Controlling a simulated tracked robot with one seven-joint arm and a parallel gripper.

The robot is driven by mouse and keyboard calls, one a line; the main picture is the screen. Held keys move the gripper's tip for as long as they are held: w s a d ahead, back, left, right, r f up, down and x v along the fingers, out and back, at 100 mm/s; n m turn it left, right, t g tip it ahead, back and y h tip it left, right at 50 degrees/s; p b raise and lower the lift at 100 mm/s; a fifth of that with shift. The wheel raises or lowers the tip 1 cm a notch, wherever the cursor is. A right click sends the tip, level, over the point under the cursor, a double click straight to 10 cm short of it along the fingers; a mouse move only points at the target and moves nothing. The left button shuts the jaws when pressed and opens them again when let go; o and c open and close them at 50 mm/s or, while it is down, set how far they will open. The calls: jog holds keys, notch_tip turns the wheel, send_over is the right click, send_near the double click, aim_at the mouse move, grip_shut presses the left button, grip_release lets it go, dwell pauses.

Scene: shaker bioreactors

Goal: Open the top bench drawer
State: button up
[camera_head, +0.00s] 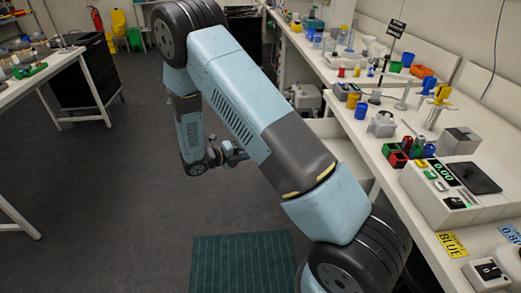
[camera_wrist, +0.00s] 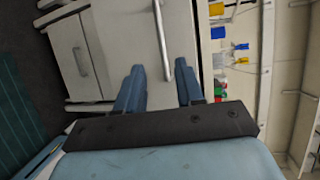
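The bench's top drawer (camera_wrist: 120,40) has a pale front that fills the upper middle of the wrist view. Its long metal handle (camera_wrist: 162,42) runs up the picture, with its lower end between my two blue fingers. My gripper (camera_wrist: 159,65) is open and holds nothing. I cannot tell how far the fingertips are from the handle. In the head view my gripper (camera_head: 234,152) is left of the bench, partly hidden by my arm. A pale drawer-like part (camera_head: 345,150) juts from under the bench there; my arm hides much of it.
A lower drawer with its own handle (camera_wrist: 82,62) is at the left of the wrist view. The bench top (camera_head: 405,190) carries coloured cups, blocks and a scale-like device (camera_head: 450,188). Another table (camera_head: 50,65) stands at the left. The dark floor (camera_head: 110,170) between is clear.

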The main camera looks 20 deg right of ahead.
jog(key=shift+v, duration=1.5)
jog(key=s+d+r+m+g+y, duration=0.2)
jog(key=s+d+r+m, duration=0.15)
jog(key=r+m, duration=0.3)
jog(key=s+d+r+m+g+y, duration=0.1)
jog(key=s+d+r+m+y, duration=0.25)
jog(key=r+m, duration=0.3)
jog(key=s+d+r+m+g+y, duration=0.2)
jog(key=s+r+m, duration=0.25)
jog(key=r, duration=0.35)
jog(key=s+r+m+t+y, duration=0.7)
jog(key=s+r+m, duration=0.7)
jog(key=s+m, duration=0.3)
jog(key=d+m+y, duration=0.1)
jog(key=m, duration=0.2)
jog(key=shift+s+r, duration=0.15)
jog(key=shift+s, duration=0.2)
jog(key=shift+o, duration=0.3)
